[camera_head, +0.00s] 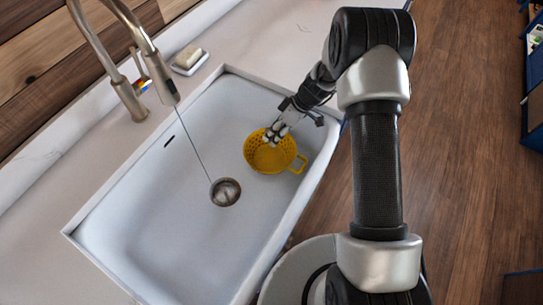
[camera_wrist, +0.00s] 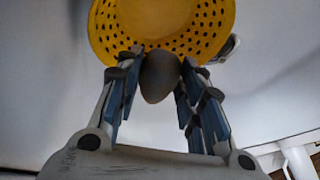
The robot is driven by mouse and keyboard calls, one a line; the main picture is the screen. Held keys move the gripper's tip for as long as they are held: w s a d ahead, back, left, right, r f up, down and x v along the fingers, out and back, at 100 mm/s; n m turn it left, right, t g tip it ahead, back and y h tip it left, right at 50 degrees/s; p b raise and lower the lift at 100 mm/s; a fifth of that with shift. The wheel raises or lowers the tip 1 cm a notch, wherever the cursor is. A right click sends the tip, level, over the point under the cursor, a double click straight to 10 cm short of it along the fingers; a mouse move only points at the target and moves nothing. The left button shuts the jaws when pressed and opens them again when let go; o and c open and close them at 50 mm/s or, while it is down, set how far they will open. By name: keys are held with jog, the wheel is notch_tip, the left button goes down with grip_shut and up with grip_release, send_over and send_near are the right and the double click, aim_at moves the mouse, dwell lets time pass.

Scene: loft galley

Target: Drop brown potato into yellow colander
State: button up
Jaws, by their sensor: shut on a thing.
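The yellow colander (camera_head: 268,158) stands in the white sink basin, with its handle toward the lower right. It also shows at the top of the wrist view (camera_wrist: 205,22), with holes in its wall. The brown potato (camera_wrist: 160,76) is between my two fingers in the wrist view. My gripper (camera_wrist: 160,72) is shut on it. In the head view my gripper (camera_head: 274,138) is at the colander's upper rim, over its opening. The potato cannot be made out in the head view. Whether the potato touches the colander cannot be told.
The white sink (camera_head: 140,215) has a drain (camera_head: 226,192) left of the colander. A tall metal faucet (camera_head: 127,98) stands at the left, with a thin stream falling to the drain. A soap dish (camera_head: 190,62) with soap sits on the counter. The basin's lower left is clear.

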jog(key=o, duration=1.2)
jog(key=shift+c, duration=0.2)
jog(key=v, duration=1.2)
jog(key=shift+r, duration=0.1)
